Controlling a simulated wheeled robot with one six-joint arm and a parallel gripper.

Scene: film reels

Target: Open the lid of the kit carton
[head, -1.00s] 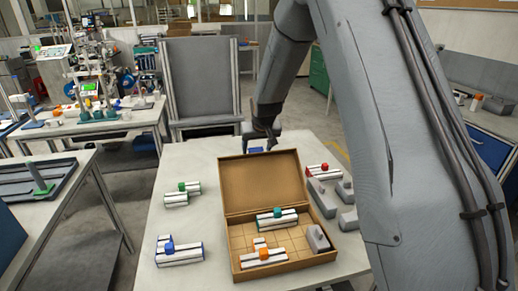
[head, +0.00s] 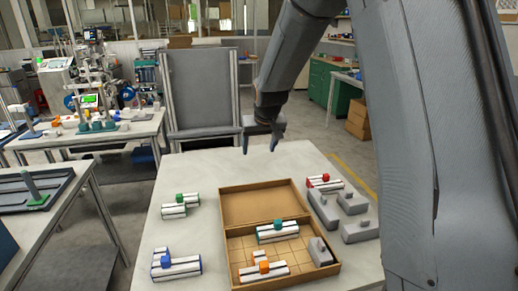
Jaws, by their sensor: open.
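The kit carton (head: 334,271) is a brown cardboard box on the white table. Its lid (head: 262,204) is open and tilted far back behind the box, with its inner face showing. I cannot tell whether the lid lies on the table. In the gridded box are a white bar piece with a teal knob (head: 278,225), one with an orange knob (head: 264,267) and a grey block (head: 320,252). My gripper (head: 260,148) is open and empty. It points down beyond the lid's far edge, apart from it.
On the table, bar pieces with a green knob (head: 180,199) and a blue knob (head: 166,261) lie to the left. A red-knobbed piece (head: 325,178) and several grey blocks (head: 352,201) lie to the right. The table (head: 190,172) is clear at the back left.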

